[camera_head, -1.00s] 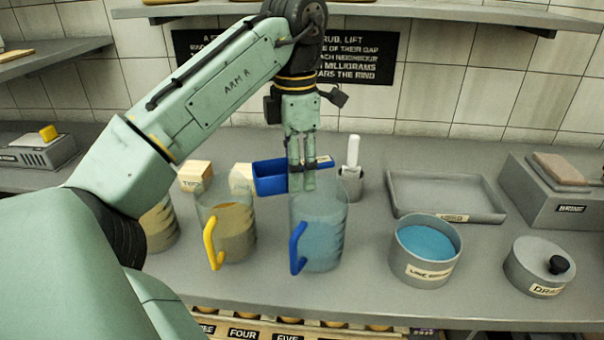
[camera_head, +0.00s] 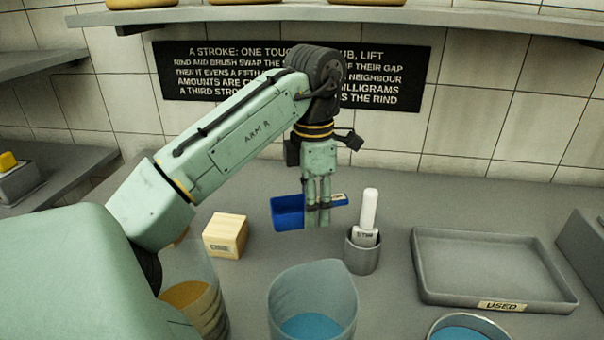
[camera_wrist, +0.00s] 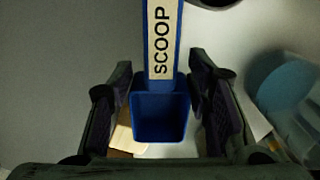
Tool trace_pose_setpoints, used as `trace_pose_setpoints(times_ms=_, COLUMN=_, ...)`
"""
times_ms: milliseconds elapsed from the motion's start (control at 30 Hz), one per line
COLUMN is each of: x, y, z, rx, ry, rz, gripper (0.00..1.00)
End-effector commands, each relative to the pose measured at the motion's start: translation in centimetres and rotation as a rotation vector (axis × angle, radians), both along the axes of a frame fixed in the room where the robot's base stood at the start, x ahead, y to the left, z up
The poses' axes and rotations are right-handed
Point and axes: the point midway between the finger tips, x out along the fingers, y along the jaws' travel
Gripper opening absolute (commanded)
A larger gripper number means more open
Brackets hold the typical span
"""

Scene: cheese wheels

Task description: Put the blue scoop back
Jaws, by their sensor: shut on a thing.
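The blue scoop (camera_head: 287,212) is held in my gripper (camera_head: 318,222), close over the back of the grey counter. Its open bin points left and part of its handle, with a pale label, shows to the right of the fingers. In the wrist view, the scoop (camera_wrist: 160,118) lies between the two dark fingers, and its handle label reads SCOOP. I cannot tell whether the scoop touches the counter.
A grey cup (camera_head: 361,255) with a white-handled tool stands right of my gripper. A wooden block (camera_head: 226,235) stands to the left. A clear jug with blue contents (camera_head: 313,300) is in front. A grey tray (camera_head: 490,262) labelled USED lies right.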

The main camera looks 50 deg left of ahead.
Motion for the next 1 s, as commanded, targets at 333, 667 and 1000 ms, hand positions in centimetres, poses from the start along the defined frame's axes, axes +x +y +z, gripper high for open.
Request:
trace_pose_setpoints(times_ms=333, x=-0.1, y=0.0, z=-4.9, rx=-0.001, ry=0.000, rz=0.000, gripper=0.18)
trace_pose_setpoints(times_ms=667, x=-0.1, y=0.0, z=-8.5, rx=0.000, ry=-0.001, rz=0.001, gripper=0.18)
trace_pose_setpoints(times_ms=1000, x=0.0, y=0.0, z=-8.9, rx=0.000, ry=-0.001, rz=0.000, gripper=0.46)
